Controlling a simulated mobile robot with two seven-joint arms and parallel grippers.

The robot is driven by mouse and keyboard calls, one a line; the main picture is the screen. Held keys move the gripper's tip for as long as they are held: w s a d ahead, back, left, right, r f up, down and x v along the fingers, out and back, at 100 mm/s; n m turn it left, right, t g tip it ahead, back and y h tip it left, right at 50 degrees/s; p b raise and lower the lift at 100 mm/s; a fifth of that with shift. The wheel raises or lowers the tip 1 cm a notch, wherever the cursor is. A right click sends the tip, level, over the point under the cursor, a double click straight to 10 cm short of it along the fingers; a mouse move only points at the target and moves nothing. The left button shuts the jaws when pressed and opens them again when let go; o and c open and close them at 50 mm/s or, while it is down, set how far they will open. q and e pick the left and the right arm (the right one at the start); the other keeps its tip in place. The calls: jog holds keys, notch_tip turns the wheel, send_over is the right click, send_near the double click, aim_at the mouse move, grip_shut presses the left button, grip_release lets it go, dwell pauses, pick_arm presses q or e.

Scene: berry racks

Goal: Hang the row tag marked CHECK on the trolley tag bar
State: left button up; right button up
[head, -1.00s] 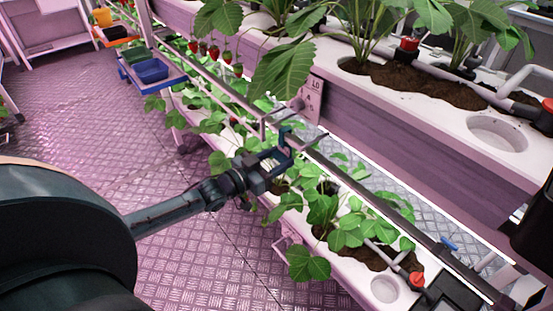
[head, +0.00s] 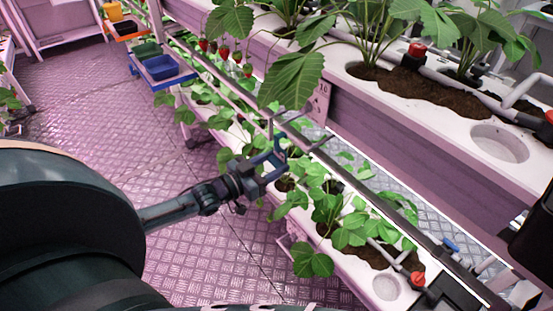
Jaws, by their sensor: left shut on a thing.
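My left gripper (head: 279,155) reaches in from the left over the lower planting trough, with its dark blue fingers beside the grey rail (head: 345,187). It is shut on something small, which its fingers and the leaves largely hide. I cannot read CHECK anywhere or make out the held thing's face. A pale label (head: 320,102) with small dark characters is on the upper trough's side, behind the gripper and partly covered by a leaf. I cannot pick out the trolley tag bar with certainty. My right gripper is not in view.
Leafy plants (head: 312,260) grow close under the gripper. A large leaf (head: 290,75) and red strawberries (head: 222,47) hang above it. The blue tray (head: 170,68) juts out at the far left. The patterned metal floor (head: 90,150) at left is clear.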

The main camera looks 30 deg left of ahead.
pick_arm(q)
jog(key=shift+p+v, duration=0.8)
jog(key=shift+v, duration=0.9)
